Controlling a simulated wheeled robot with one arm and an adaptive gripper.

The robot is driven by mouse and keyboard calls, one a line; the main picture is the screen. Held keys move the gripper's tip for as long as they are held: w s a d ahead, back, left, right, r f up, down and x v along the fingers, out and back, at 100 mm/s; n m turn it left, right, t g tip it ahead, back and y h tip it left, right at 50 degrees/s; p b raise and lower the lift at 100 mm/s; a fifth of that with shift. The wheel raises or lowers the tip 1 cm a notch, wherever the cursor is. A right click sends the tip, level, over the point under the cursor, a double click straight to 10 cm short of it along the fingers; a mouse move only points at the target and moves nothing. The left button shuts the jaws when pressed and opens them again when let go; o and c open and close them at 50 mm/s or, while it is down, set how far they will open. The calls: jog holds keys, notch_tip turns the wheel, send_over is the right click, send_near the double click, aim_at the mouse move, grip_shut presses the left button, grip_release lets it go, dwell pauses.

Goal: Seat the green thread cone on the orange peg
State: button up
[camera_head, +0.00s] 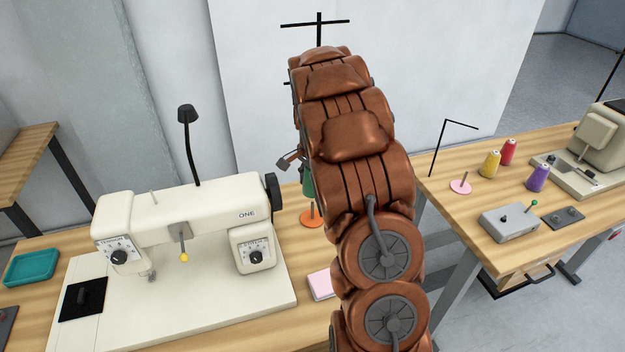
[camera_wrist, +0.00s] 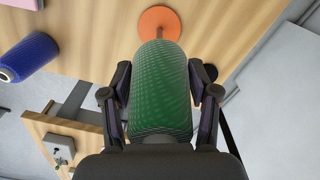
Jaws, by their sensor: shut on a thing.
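The green thread cone (camera_wrist: 160,95) is between the two fingers of my gripper (camera_wrist: 160,78) in the wrist view, and the gripper is shut on it. The orange peg (camera_wrist: 158,18) has a round base on the wooden table, just beyond the cone's far end. A short piece of its stem shows there; whether the stem enters the cone is hidden. In the head view a strip of the green cone (camera_head: 308,184) shows above the orange peg's base (camera_head: 312,217). My arm covers most of the cone and gripper there.
A white sewing machine (camera_head: 185,235) stands left of the peg, with a pink block (camera_head: 321,284) in front. On the right table are yellow (camera_head: 490,164), red (camera_head: 509,152) and purple (camera_head: 537,177) cones, a pink peg (camera_head: 460,187) and a grey box (camera_head: 510,222). A blue cone (camera_wrist: 28,57) shows in the wrist view.

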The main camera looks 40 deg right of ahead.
send_over(313, 217)
jog(key=shift+w+f+b, duration=0.2)
jog(key=shift+f+b, duration=0.1)
jog(key=shift+f, duration=3.05)
jog(key=shift+d+f+b, duration=0.1)
jog(key=shift+f+b, duration=0.6)
jog(key=shift+f, duration=0.85)
jog(key=o, duration=1.3)
jog(key=shift+o, duration=0.2)
jog(key=shift+r, duration=0.1)
notch_tip(313, 217, up, 12)
jog(key=shift+f, duration=0.1)
